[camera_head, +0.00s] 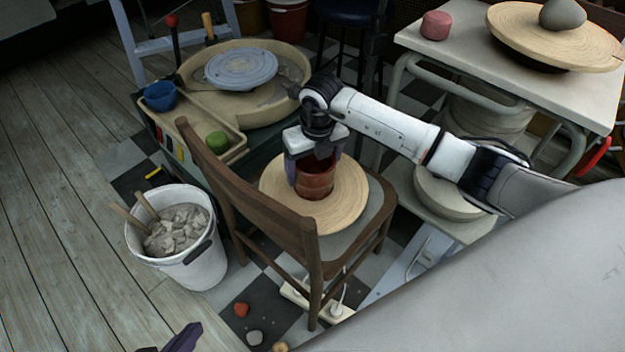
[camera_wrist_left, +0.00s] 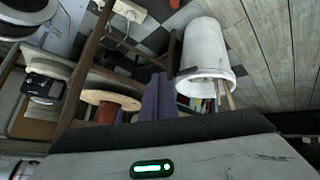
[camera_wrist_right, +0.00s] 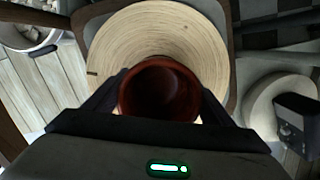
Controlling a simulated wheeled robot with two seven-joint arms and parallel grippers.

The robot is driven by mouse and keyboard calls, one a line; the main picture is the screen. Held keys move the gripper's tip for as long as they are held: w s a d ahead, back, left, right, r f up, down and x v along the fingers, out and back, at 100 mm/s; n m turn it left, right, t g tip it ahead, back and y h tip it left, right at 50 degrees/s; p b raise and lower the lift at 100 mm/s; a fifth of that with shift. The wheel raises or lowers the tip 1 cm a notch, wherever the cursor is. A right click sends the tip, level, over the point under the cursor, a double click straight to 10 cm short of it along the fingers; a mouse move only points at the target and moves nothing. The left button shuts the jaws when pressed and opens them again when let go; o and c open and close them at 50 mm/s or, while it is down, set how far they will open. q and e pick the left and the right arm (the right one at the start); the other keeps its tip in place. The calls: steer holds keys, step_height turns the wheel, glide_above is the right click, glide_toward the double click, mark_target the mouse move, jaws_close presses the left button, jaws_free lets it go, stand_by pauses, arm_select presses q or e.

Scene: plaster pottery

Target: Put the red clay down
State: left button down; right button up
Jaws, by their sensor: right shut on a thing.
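A red-brown clay pot (camera_head: 314,180) is upright over the round wooden board (camera_head: 350,205) on the chair seat. I cannot tell for sure whether its base touches the board. My right gripper (camera_head: 315,170) comes from above with its fingers on both sides of the pot; in the right wrist view the pot (camera_wrist_right: 160,92) is between the fingers. My left gripper (camera_wrist_left: 158,97) has its purple fingers side by side, empty; in the head view only a tip (camera_head: 184,338) shows at the bottom. A pinkish-red lump (camera_head: 436,25) sits on the white table.
The chair's wooden back (camera_head: 245,195) rises left of the pot. A white bucket (camera_head: 190,255) of grey clay stands on the floor at left. A potter's wheel (camera_head: 242,68) is behind. Small lumps, including a red one (camera_head: 241,309), lie on the checkered floor.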

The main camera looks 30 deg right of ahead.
step_height(320, 180, down, 3)
steer(key=shift+b, duration=0.5)
arm_select(q)
steer(key=shift+w+d+r+t+h, duration=0.3)
steer(key=shift+d+r, duration=0.15)
steer(key=shift+r, duration=0.15)
arm_select(e)
steer(key=shift+f, duration=0.3)
arm_select(q)
steer(key=shift+s, duration=0.1)
arm_select(e)
steer(key=shift+f, duration=0.1)
steer(key=o, duration=1.9)
steer(key=shift+f, duration=0.1)
